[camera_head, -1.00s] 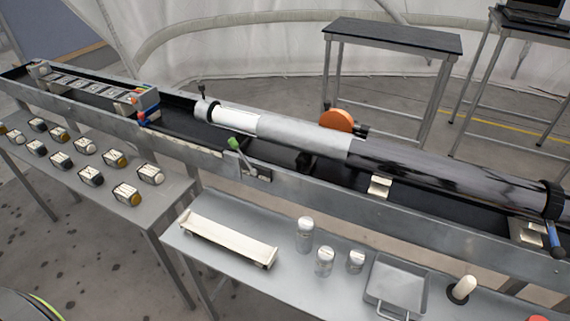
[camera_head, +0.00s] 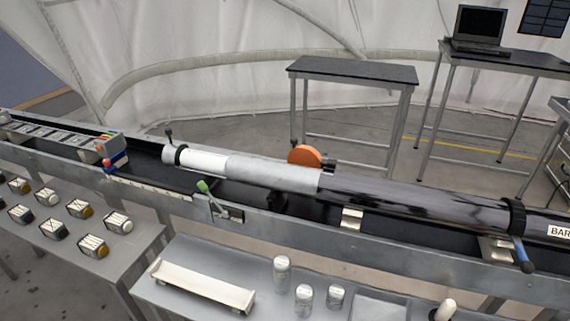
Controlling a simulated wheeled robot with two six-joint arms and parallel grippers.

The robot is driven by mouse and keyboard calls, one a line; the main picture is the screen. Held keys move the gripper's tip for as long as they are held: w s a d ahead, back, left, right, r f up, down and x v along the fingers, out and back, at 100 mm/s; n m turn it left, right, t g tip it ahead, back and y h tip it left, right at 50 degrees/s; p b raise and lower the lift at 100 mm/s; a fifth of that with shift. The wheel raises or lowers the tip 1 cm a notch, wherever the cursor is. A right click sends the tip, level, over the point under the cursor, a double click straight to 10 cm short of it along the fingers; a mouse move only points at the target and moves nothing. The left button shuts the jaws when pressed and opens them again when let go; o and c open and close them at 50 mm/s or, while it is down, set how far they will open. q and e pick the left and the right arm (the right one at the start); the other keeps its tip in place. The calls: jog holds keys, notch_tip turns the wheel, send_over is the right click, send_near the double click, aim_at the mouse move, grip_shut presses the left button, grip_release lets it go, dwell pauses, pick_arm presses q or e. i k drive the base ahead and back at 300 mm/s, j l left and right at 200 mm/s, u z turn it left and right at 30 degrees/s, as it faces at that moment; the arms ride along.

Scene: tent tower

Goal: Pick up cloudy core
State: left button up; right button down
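A long core lies lengthwise in the metal trough. It has a short white section (camera_head: 205,161) at the left, a pale grey, cloudy-looking section (camera_head: 275,173) in the middle and a long dark, streaked section (camera_head: 410,200) at the right. The sections touch end to end. A black clamp ring (camera_head: 174,154) sits at the left end, and another ring (camera_head: 514,217) with a blue handle sits toward the right. Neither of my grippers shows in the head view.
An orange round knob (camera_head: 305,156) stands behind the core. In front, a grey table (camera_head: 215,255) bears a cream tray (camera_head: 203,286) and several small jars (camera_head: 282,275). Labelled blocks (camera_head: 79,208) stand on the left table. A bare dark-topped table (camera_head: 352,71) and a laptop (camera_head: 479,28) are behind.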

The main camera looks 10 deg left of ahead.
aim_at(194, 159)
jog(key=u, duration=1.2)
jog(key=j, duration=0.25)
